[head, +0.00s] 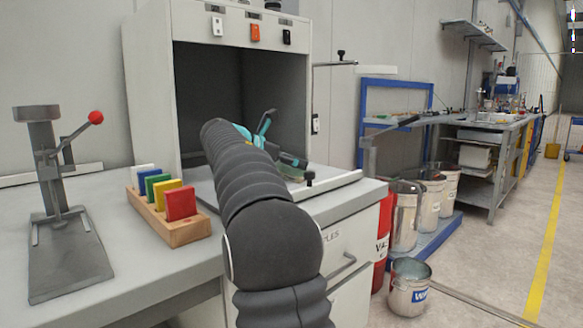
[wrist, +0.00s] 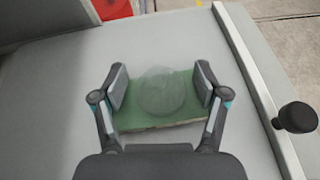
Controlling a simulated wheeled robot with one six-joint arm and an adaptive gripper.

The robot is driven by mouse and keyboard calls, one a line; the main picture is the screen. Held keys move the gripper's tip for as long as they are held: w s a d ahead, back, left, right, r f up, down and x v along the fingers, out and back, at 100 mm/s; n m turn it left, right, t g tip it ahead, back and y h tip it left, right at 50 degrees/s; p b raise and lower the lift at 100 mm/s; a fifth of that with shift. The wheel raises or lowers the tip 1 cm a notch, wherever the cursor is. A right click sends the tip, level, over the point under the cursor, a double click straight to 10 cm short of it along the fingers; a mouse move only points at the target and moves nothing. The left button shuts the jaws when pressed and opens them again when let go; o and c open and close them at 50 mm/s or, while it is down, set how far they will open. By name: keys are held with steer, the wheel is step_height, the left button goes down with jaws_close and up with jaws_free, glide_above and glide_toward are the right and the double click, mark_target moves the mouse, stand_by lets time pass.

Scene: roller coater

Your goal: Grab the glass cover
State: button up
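The glass cover (wrist: 162,92) is a clear, rounded piece on a green block (wrist: 135,120) in the wrist view. It stands between the two fingers of my gripper (wrist: 160,88). The fingers are spread, one on each side, with small gaps to the glass. In the head view my gripper (head: 285,165) is inside the front of the grey cabinet, partly hidden by my arm. A bit of the green block (head: 292,172) shows there; the glass itself cannot be made out.
A metal rail with a black knob (wrist: 295,117) runs right of the block. The cabinet (head: 150,90) stands around the work surface. A wooden rack of coloured blocks (head: 168,215) and a lever press (head: 62,220) stand left. Metal buckets (head: 410,287) are on the floor at right.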

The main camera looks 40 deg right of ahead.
steer(key=c, duration=0.8)
steer(key=shift+r, duration=0.1)
